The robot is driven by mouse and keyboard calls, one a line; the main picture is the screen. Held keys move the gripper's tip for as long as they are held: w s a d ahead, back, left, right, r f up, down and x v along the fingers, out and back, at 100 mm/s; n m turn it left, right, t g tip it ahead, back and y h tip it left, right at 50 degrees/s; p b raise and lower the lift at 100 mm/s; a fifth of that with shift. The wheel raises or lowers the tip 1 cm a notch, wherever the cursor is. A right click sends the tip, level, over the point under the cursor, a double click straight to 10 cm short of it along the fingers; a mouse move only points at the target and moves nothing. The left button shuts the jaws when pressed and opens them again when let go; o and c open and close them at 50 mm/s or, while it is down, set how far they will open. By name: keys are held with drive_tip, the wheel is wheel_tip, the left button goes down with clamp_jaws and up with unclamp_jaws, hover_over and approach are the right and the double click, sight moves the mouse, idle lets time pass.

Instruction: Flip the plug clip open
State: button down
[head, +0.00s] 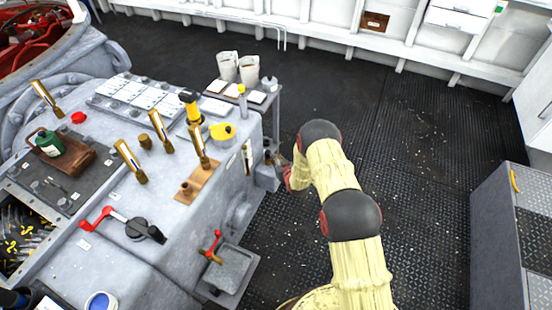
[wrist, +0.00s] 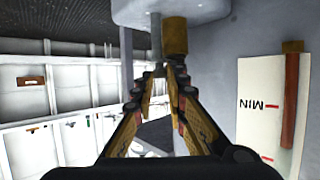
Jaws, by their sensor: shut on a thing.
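A grey socket housing (wrist: 205,10) sticks out at the top of the wrist view, with a brass plug (wrist: 175,36) on it. A thin grey bar, which looks like the plug clip (wrist: 156,32), runs beside the plug. My gripper (wrist: 160,72) has its fingertips closed together at the bar's end, just below the plug; the fingertips hide the exact contact. In the head view my gripper (head: 279,162) is at the right side of the grey console, by the small grey box (head: 267,177). The clip is too small to make out there.
A level gauge (wrist: 270,105) marked MIN, with a brown tube, is close on the right in the wrist view. The console (head: 150,225) carries several brass levers. A small side table (head: 262,102) stands behind the box. Open deck (head: 420,120) lies to the right.

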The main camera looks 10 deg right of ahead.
drive_tip(key=shift+d+n+y, duration=0.15)
drive_tip(key=shift+n+y, duration=0.15)
drive_tip(key=shift+y, duration=0.1)
drive_tip(key=n+y, duration=0.1)
drive_tip(key=n+y+b, duration=0.1)
drive_tip(key=y, duration=0.1)
drive_tip(key=shift+w+d+n+g+b, duration=0.15)
drive_tip(key=shift+d+n+g+b, duration=0.15)
drive_tip(key=shift+d+g, duration=0.1)
drive_tip(key=n+y, duration=0.1)
drive_tip(key=n+g+y, duration=0.1)
drive_tip(key=shift+w+d+n+g+y+b, duration=0.1)
drive_tip(key=shift+d+n+g+y+b, duration=0.05)
drive_tip(key=shift+n+g+y+b, duration=0.15)
drive_tip(key=n+g+y, duration=0.3)
drive_tip(key=n, duration=0.1)
drive_tip(key=shift+w+d+g, duration=0.25)
drive_tip(key=shift+g, duration=0.15)
drive_tip(key=shift+w+n+g+y, duration=0.2)
drive_tip(key=shift+n+g+y, duration=0.4)
drive_tip(key=shift+n+g, duration=0.65)
drive_tip(key=shift+w+n+g+y, duration=0.1)
drive_tip(key=shift+n+g+y, duration=0.2)
drive_tip(key=shift+n+g, duration=0.4)
drive_tip(key=c, duration=2)
unclamp_jaws()
drive_tip(key=shift+o, duration=1)
